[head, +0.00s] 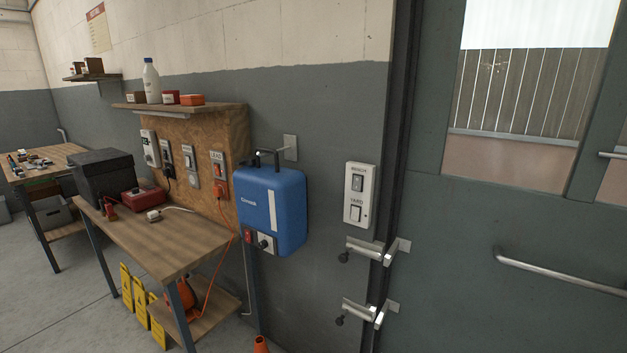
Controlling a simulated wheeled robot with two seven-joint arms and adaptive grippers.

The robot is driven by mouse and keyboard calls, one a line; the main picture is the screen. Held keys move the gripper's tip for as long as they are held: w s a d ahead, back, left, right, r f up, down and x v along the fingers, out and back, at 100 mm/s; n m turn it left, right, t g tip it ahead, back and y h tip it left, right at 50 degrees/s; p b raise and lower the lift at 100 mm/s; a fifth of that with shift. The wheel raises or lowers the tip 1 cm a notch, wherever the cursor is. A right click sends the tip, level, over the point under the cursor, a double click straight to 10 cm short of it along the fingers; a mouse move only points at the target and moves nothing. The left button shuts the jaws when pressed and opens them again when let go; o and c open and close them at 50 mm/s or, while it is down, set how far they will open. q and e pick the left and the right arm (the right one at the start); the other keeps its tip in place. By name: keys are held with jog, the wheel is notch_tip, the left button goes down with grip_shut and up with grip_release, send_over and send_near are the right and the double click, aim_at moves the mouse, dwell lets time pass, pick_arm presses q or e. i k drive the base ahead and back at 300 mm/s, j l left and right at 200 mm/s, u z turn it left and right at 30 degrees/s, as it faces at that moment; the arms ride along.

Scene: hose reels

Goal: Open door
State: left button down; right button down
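A grey-green door (455,255) with a window (530,95) fills the right side of the head view. It looks shut against the dark frame (396,130). A metal bar handle (560,275) runs across its lower part. Two metal bolts, an upper bolt (365,249) and a lower bolt (360,311), sit one above the other at the door's left edge. Each has a dark knob on its left and spans the frame toward a plate on the door; I cannot tell how far each is engaged. Neither of my grippers is in view.
A switch panel (359,195) is on the wall above the bolts. A blue hose reel box (272,212) hangs left of it. A wooden workbench (165,240) stands further left, with yellow signs (140,305) below. An orange cone (261,345) is at the bottom edge.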

aim_at(479, 265)
jog(key=k+j+z, duration=0.1)
jog(key=z, duration=1.55)
